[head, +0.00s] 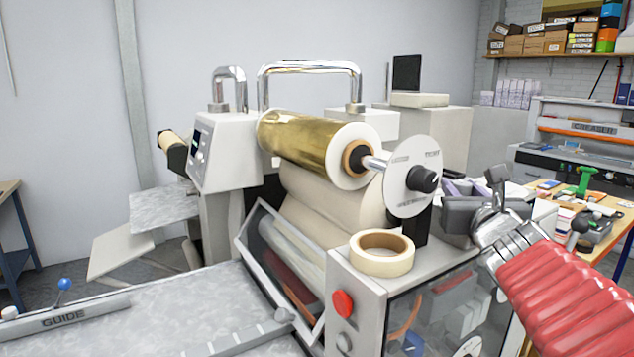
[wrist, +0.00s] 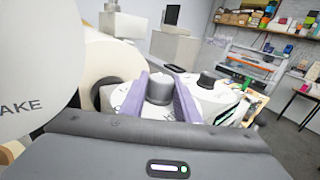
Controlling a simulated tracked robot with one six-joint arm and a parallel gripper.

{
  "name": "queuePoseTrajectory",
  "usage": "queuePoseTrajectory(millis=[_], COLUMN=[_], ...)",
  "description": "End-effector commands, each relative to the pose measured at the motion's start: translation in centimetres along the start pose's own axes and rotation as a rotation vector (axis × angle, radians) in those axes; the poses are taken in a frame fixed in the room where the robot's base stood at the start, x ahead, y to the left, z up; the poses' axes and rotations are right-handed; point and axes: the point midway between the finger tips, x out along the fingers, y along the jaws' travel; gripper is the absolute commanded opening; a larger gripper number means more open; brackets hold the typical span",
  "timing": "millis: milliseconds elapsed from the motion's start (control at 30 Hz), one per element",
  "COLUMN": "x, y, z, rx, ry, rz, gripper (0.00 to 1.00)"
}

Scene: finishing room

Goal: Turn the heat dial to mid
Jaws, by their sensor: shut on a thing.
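A round grey dial knob (wrist: 160,88) stands on a white dial face (wrist: 128,103) in the wrist view. The face's lettering is mostly hidden and unreadable, so I cannot confirm it is the heat dial or tell its setting. My gripper (wrist: 158,96) has one purple finger on each side of this knob and is shut on it. In the head view my gripper (head: 456,188) is at the machine's right end, behind the white disc. The held knob is hidden there.
A white disc with a black knob (head: 423,179) stands beside my gripper, at the end of the gold foil roll (head: 315,145). A tape roll (head: 382,252) and a red button (head: 342,303) are nearby. A second dark knob (wrist: 207,80) stands right of my fingers.

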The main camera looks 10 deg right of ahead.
Motion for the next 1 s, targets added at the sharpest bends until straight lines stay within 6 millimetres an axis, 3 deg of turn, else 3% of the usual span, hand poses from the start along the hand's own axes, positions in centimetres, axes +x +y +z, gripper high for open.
queuePoseTrajectory(millis=[867, 900, 1000], x=[0.01, 0.01, 0.00], y=[0.02, 0.02, 0.02], z=[0.13, 0.14, 0.12], rx=[-0.002, -0.002, -0.001], ry=[-0.001, -0.001, -0.001], rz=[-0.040, -0.040, -0.040], gripper=[0.06, 0.31, 0.38])
